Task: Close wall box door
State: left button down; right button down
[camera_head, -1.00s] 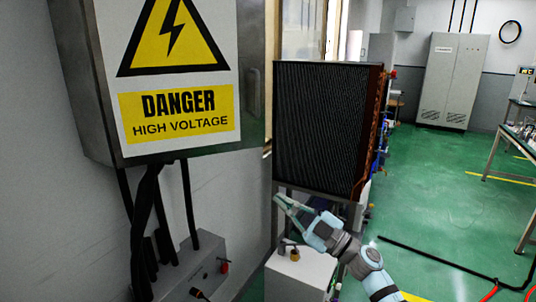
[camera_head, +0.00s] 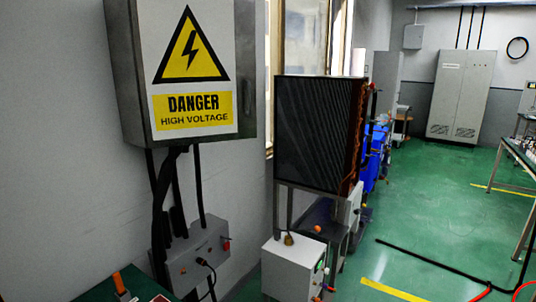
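The grey metal wall box (camera_head: 120,75) hangs on the wall at the upper left. The top of the box is cut off by the frame. Neither of my grippers is in view, and nothing is seen touching the door.
Black cables run from the box down to a smaller grey box (camera_head: 198,255). A dark finned radiator unit (camera_head: 315,135) stands to the right, with a white cabinet (camera_head: 290,272) below it. Green floor (camera_head: 430,215) is mostly open to the right, crossed by a black cable.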

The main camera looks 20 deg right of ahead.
aim_at(196, 59)
jog(key=u, duration=0.7)
jog(key=k, duration=0.15)
jog(key=z, duration=1.6)
jog(key=i, duration=0.65)
jog(key=u, duration=0.1)
